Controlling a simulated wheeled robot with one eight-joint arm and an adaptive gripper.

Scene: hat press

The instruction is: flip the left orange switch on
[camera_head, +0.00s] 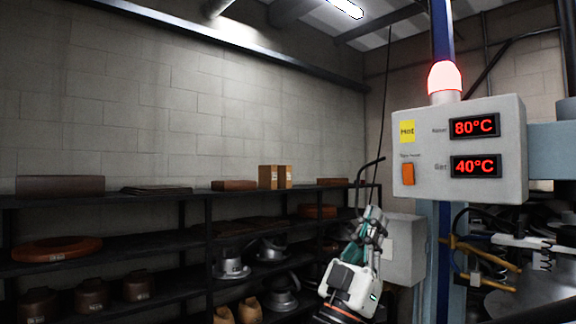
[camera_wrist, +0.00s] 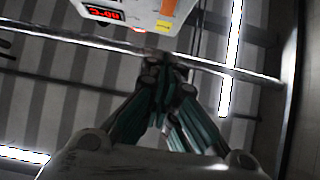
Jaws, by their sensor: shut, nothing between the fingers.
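The orange switch (camera_head: 408,174) sits at the lower left of a light grey control box (camera_head: 487,190), below a yellow "Hot" label (camera_head: 407,131). It is the only orange switch I can make out. In the wrist view the box appears upside down at the top, with the orange switch (camera_wrist: 168,8) at the picture's upper edge. My gripper (camera_head: 373,213) is shut and empty, below and left of the box, pointing upward and apart from the switch. In the wrist view my gripper's fingers (camera_wrist: 166,62) come together below the box.
A red lamp (camera_head: 445,77) glows on top of the box, and two red displays read 80°C and 40°C. A smaller grey box (camera_head: 404,250) is beside my gripper. Dark shelves (camera_head: 180,190) with hat forms line the left wall. Pipes and machinery (camera_head: 490,265) stand at lower right.

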